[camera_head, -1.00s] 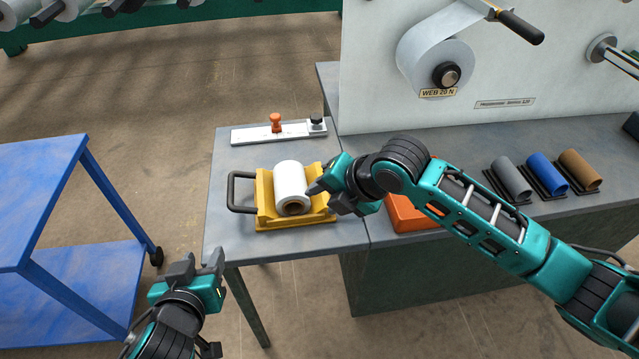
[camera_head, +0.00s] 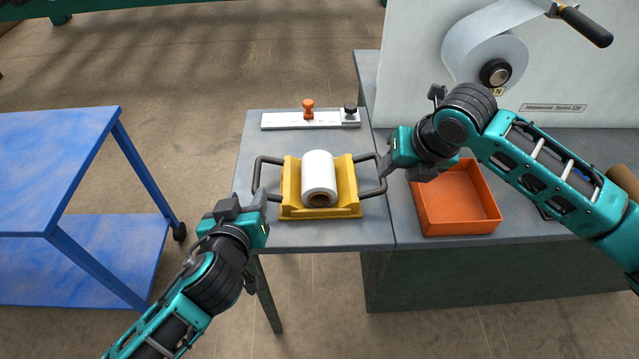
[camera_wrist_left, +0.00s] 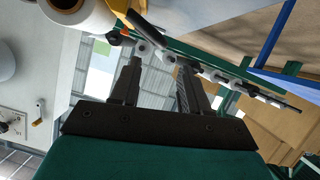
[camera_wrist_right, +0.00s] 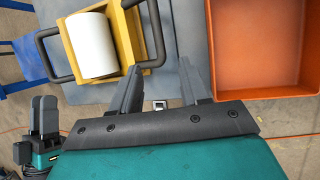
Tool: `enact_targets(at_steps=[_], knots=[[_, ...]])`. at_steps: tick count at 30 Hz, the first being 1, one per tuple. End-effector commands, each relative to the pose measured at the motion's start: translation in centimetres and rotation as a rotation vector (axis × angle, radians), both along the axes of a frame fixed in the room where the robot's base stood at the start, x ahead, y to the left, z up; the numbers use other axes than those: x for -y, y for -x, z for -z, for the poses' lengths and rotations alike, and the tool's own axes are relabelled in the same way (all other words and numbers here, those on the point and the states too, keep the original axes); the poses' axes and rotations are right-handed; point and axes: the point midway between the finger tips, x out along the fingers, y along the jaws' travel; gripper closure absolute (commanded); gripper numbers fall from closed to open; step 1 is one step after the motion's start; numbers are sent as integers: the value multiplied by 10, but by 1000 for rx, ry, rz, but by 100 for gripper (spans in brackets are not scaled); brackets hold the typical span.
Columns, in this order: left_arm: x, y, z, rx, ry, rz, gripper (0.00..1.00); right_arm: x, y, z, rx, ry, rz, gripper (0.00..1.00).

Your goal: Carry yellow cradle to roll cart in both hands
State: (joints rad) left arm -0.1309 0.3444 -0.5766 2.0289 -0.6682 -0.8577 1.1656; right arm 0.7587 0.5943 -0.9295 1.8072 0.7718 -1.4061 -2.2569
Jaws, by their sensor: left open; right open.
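The yellow cradle (camera_head: 290,190) sits on the grey side table, with a white roll (camera_head: 318,172) lying in it and a dark loop handle on each side. The roll and cradle also show in the right wrist view (camera_wrist_right: 128,40). My left gripper (camera_head: 252,208) is open and empty, just left of and in front of the left handle. My right gripper (camera_head: 386,165) is open, beside the right handle, with no handle clearly between its fingers. The blue roll cart (camera_head: 60,160) stands at the left, its top bare where visible. In the left wrist view the roll (camera_wrist_left: 85,14) shows at the upper left.
An orange tray (camera_head: 455,222) lies right of the cradle. A white strip (camera_head: 285,121) with an orange knob is at the table's back. A machine panel (camera_head: 420,70) rises behind on the right. Open floor separates the table and cart.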

Motion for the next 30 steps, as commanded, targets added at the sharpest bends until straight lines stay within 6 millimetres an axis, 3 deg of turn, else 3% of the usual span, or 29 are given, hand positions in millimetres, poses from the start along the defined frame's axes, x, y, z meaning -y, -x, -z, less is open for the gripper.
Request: enact_targets(at_steps=[9, 15, 21, 30], knots=[[-1, -59, 23, 3, -3, 1, 55, -13, -23, 57, -3, -1, 1, 55], [-1, -83, 33, 1, 0, 1, 55, -18, -33, 81, 0, -1, 1, 55], [-1, -94, 38, 0, 1, 0, 55, -20, -38, 93, 0, -1, 0, 55], [-1, -96, 39, 0, 1, 1, 55, -20, -38, 94, 1, -1, 0, 55]])
